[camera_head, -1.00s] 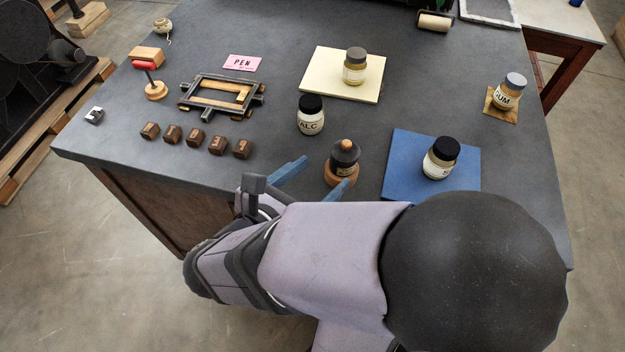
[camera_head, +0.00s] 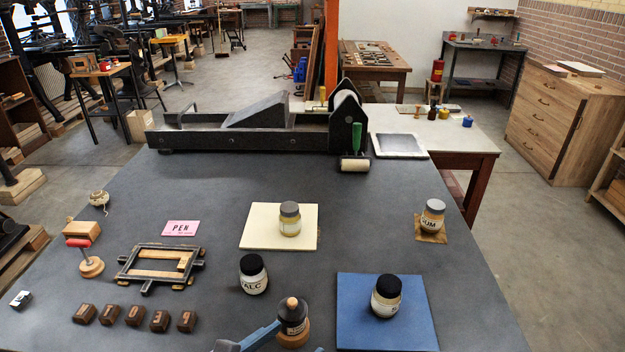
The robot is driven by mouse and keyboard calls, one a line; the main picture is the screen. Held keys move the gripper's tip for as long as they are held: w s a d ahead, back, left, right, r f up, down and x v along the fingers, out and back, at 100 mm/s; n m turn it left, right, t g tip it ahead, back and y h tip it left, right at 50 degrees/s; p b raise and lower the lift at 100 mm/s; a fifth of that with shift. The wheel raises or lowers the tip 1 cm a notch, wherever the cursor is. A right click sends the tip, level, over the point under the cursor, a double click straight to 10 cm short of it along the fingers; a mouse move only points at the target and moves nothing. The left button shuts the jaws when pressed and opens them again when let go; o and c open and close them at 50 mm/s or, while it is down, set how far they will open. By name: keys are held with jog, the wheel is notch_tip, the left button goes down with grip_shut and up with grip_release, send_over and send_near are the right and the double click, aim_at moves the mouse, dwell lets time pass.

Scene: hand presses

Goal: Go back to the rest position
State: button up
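My gripper (camera_head: 299,337) shows only in part at the bottom edge. One blue finger reaches up beside the left of a small dark bottle with a wooden knob (camera_head: 293,314). A sliver of the other blue finger shows at the lower edge, right of the bottle's round wooden stand (camera_head: 293,338). The fingers are apart, with nothing seen held between them. Whether a finger touches the bottle or stand cannot be told. The rest of my arm is below the picture.
A blue mat (camera_head: 405,333) with a black-lidded jar (camera_head: 387,296) lies to the right. The ALC jar (camera_head: 253,274) stands behind left. A black frame (camera_head: 160,267) and several dark blocks (camera_head: 134,316) lie left. A press (camera_head: 262,130) stands at the back.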

jog(key=s+d+r+m+g+y+p, duration=0.1)
jog(key=d+r+m+g+y+p, duration=0.3)
jog(key=d+m+p, duration=0.85)
jog(key=s+d+r+m+g+y+p, duration=0.2)
jog(key=d+r+m+g+p, duration=0.4)
jog(key=m, duration=1.1)
notch_tip(320, 180, down, 6)
jog(key=d+b, duration=0.1)
jog(key=b, duration=0.3)
jog(key=shift+d+g, duration=0.15)
jog(key=shift+g, duration=0.15)
